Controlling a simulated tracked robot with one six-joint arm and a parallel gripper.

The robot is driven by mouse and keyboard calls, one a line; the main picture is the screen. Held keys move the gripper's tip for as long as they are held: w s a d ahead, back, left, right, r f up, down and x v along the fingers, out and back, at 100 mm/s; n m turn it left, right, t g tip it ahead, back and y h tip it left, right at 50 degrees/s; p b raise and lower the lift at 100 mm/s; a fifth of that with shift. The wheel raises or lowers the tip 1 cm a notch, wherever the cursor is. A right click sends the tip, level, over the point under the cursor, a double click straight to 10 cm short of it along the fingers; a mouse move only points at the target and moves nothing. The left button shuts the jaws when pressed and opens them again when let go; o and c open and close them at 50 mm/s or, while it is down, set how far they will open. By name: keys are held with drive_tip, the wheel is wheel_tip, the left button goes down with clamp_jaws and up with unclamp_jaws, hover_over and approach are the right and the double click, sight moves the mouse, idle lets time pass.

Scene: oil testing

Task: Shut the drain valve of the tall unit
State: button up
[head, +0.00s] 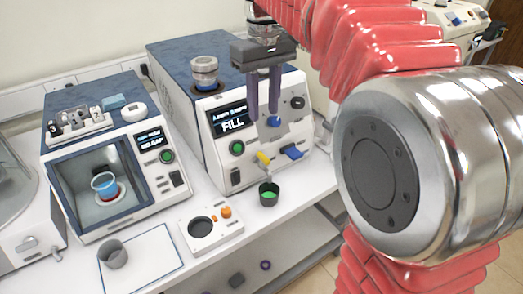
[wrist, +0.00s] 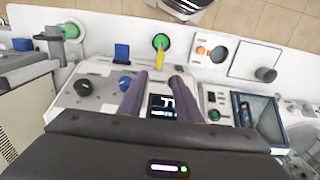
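The tall unit (head: 175,75) stands at the middle of the bench in the head view, with a screen reading FILL. A yellow lever (head: 264,158) sits low on its front, above a dark cup (head: 269,196) with green contents. In the wrist view the yellow lever (wrist: 160,46) points toward the cup, beyond my fingertips. A blue lever (head: 292,152) is to its right in the head view; no label tells me which is the drain valve. My gripper (head: 263,117) is open and empty, fingers pointing down in front of the unit's upper front panel, apart from the yellow lever.
A blue knob (head: 273,122) and a black knob (head: 297,102) are close to my fingers. A smaller unit (head: 93,105) with a windowed chamber stands left. A small white device (head: 211,224) and a grey cup (head: 114,254) stand in front. The bench front edge is near.

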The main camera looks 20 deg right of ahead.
sight(263, 156)
wheel_tip(263, 156, down, 14)
drive_tip(key=shift+r, duration=0.1)
idle(0.6)
drive_tip(key=shift+c, duration=0.5)
clamp_jaws()
drive_tip(key=shift+a, duration=0.3)
drive_tip(key=shift+d, duration=0.2)
